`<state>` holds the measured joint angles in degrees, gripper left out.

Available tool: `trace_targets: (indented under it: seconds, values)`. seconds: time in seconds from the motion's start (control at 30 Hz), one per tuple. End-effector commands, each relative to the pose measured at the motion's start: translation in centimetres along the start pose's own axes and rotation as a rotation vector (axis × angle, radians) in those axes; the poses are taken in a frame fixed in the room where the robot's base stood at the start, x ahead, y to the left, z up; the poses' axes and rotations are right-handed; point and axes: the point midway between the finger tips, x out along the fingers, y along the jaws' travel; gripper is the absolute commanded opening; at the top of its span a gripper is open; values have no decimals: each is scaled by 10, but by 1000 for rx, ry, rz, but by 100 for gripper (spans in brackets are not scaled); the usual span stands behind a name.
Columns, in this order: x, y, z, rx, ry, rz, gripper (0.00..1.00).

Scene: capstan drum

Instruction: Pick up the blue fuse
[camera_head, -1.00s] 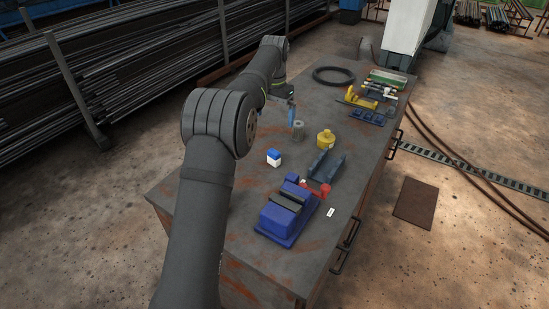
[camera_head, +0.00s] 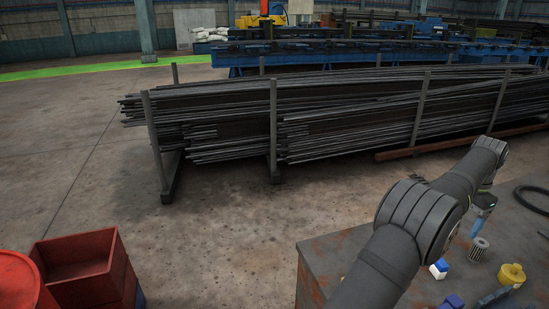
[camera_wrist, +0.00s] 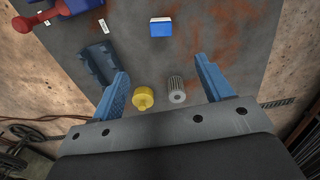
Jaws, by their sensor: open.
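A small blue-and-white block (camera_head: 438,269), the likeliest blue fuse, stands on the workbench (camera_head: 330,257) left of a grey ribbed cylinder. It also shows at the top middle of the wrist view (camera_wrist: 161,28), beyond my fingertips and apart from them. My gripper (camera_head: 477,227) is above the bench near the ribbed cylinder. In the wrist view my two blue fingers (camera_wrist: 162,75) are wide apart with nothing held between them.
The grey ribbed cylinder (camera_wrist: 176,91) and a yellow knobbed piece (camera_wrist: 143,97) stand near my fingers. A dark blue channel block (camera_wrist: 99,63), a blue vise (camera_wrist: 72,7) and a red part (camera_wrist: 38,21) lie left. Bench around the blue-and-white block is clear.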

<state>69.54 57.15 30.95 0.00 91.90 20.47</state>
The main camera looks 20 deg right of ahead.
Motion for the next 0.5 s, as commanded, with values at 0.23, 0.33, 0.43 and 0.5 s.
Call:
trace_targets:
  seconds: [0.23,0.33,0.43,0.5]
  values:
    - [0,-1,1,3,2,3,73]
    - [4,-4,6,28,25,31,73]
    - [11,-12,16,84,85,91,73]
    - [17,-18,27,129,150,139,73]
